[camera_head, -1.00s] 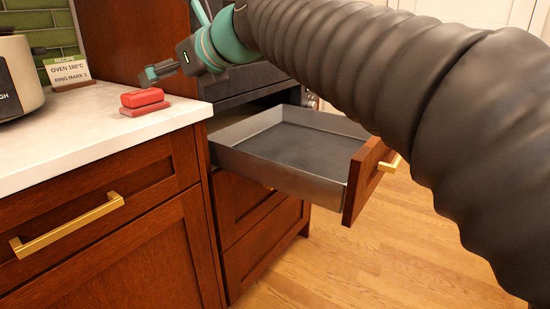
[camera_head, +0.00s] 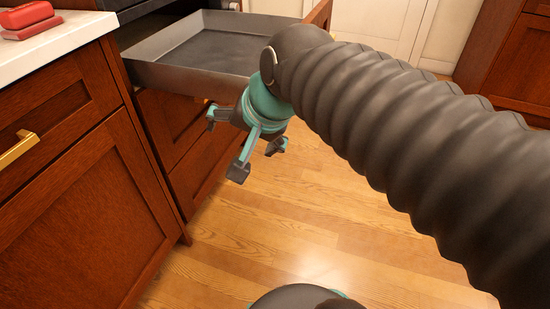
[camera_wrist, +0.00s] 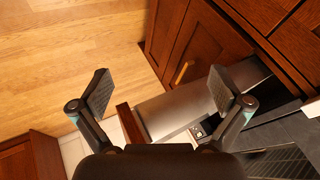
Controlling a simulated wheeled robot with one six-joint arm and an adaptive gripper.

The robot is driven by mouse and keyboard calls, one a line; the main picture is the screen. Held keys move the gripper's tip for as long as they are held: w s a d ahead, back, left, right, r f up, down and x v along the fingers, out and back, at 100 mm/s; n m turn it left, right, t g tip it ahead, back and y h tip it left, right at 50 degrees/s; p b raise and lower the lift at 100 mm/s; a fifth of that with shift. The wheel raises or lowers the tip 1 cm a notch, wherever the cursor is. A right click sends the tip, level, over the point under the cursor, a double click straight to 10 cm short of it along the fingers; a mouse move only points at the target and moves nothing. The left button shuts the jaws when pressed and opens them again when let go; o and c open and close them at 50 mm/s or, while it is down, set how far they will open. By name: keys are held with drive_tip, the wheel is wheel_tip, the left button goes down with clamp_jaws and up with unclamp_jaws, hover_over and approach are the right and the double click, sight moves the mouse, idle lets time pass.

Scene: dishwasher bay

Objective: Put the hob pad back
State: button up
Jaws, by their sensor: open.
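A red pad-like block (camera_head: 27,14), which may be the hob pad, rests on a flat red base (camera_head: 32,28) on the white counter at the upper left of the head view. My gripper (camera_head: 243,148) is open and empty. It points down over the wooden floor, in front of the cabinet and below the rim of the pulled-out drawer, well apart from the red block. In the wrist view, my open gripper (camera_wrist: 160,92) has nothing between its fingers, and the red block is not seen there.
A grey drawer (camera_head: 160,76) stands open and looks empty, close behind my gripper. Cabinet fronts (camera_head: 80,170) with a brass handle (camera_head: 18,148) line the left. The wooden floor (camera_head: 330,215) is clear in the middle.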

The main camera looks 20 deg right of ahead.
drive_tip(key=s+d+f+n+g+h, duration=0.1)
drive_tip(key=s+d+f+n+h, duration=0.1)
drive_tip(key=s+d+f+n, duration=0.3)
wheel_tip(320, 180, down, 3)
drive_tip(key=shift+s+d+f+n, duration=0.15)
drive_tip(key=shift+s+d+n, duration=0.15)
drive_tip(key=shift+s+n, duration=0.65)
drive_tip(key=shift+s, duration=0.15)
